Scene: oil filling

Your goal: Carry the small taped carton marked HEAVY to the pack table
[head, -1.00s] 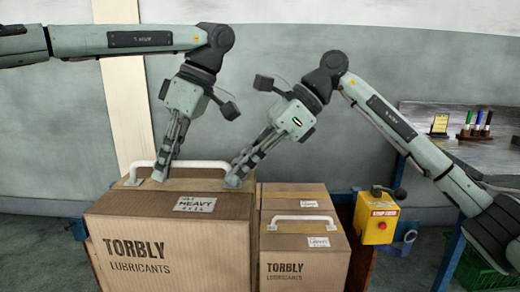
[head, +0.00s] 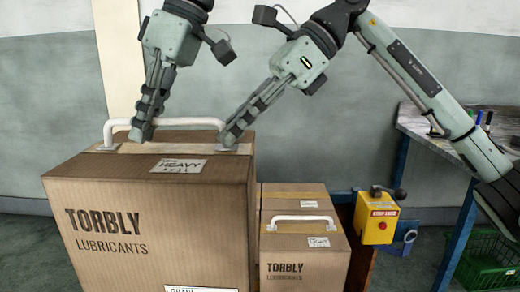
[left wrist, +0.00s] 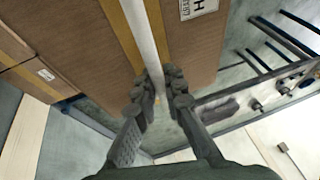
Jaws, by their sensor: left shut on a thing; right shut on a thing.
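A brown taped carton (head: 110,210) printed TORBLY LUBRICANTS has a HEAVY label (head: 179,165) on top and a white bar handle (head: 160,122). It looks the largest in view and hangs close to level. My left gripper (head: 141,135) is shut on the handle's left part, and my right gripper (head: 230,140) is shut at its right end. In the left wrist view the left gripper's fingers (left wrist: 160,80) close around the handle (left wrist: 140,30). The carton's underside is hidden. The pack table cannot be told for certain; a bench (head: 440,140) stands at the right.
Smaller TORBLY cartons (head: 300,268), one with a white handle and an unreadable label, stand close on the right. Beyond them is a yellow switch box (head: 377,230) with a lever. A green crate (head: 490,262) sits under the bench. A wall stands behind.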

